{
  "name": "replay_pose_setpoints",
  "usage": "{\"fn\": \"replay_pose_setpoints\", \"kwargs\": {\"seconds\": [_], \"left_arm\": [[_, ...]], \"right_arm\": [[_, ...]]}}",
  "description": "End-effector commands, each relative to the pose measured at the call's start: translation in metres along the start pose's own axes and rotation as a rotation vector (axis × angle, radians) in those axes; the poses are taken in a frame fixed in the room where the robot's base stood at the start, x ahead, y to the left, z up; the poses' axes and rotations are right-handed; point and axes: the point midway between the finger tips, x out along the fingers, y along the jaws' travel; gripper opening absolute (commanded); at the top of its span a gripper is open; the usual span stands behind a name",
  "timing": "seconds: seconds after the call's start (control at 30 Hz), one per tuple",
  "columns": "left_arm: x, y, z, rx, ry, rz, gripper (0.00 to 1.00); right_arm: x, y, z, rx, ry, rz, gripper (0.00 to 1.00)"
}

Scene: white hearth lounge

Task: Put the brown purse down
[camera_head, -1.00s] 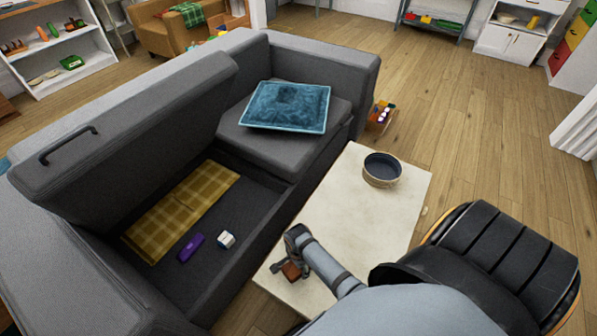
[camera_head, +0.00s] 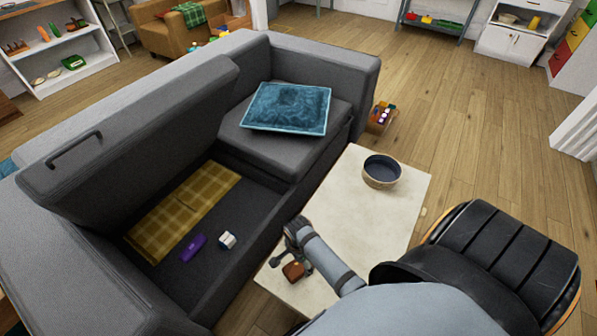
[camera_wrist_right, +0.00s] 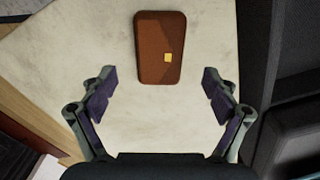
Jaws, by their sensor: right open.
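The brown purse (camera_head: 293,271) lies flat on the near end of the pale low table (camera_head: 365,225). In the right wrist view the purse (camera_wrist_right: 160,47) is a rounded brown rectangle with a small yellow clasp. It lies just beyond my right fingertips, apart from them. My right gripper (camera_wrist_right: 157,90) is open and empty, with its fingers spread wider than the purse. In the head view my right gripper (camera_head: 279,260) is close beside the purse over the table, partly hidden by my wrist. My left gripper is out of view.
A dark round bowl (camera_head: 382,170) stands at the table's far end; the middle is clear. The grey sofa (camera_head: 268,145) is beside it, its storage open, holding a yellow checked cloth (camera_head: 185,210), a purple item (camera_head: 193,248) and a small white item (camera_head: 227,240).

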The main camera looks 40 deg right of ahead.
Motion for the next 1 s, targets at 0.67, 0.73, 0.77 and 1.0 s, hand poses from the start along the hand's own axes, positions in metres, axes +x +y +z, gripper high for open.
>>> {"fn": "replay_pose_setpoints", "kwargs": {"seconds": [0.67, 0.73, 0.77, 1.0], "left_arm": [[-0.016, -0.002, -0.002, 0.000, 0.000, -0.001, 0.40], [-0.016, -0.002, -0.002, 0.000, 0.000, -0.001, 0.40], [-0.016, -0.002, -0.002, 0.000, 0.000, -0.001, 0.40], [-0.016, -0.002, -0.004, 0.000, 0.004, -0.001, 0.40]], "right_arm": [[-0.063, 0.000, 0.000, 0.000, 0.000, 0.001, 0.88], [-0.063, 0.000, 0.000, 0.000, 0.000, 0.001, 0.88], [-0.063, 0.000, 0.000, 0.000, 0.000, 0.001, 0.88], [-0.062, 0.001, 0.000, 0.000, 0.000, 0.002, 0.88]]}}
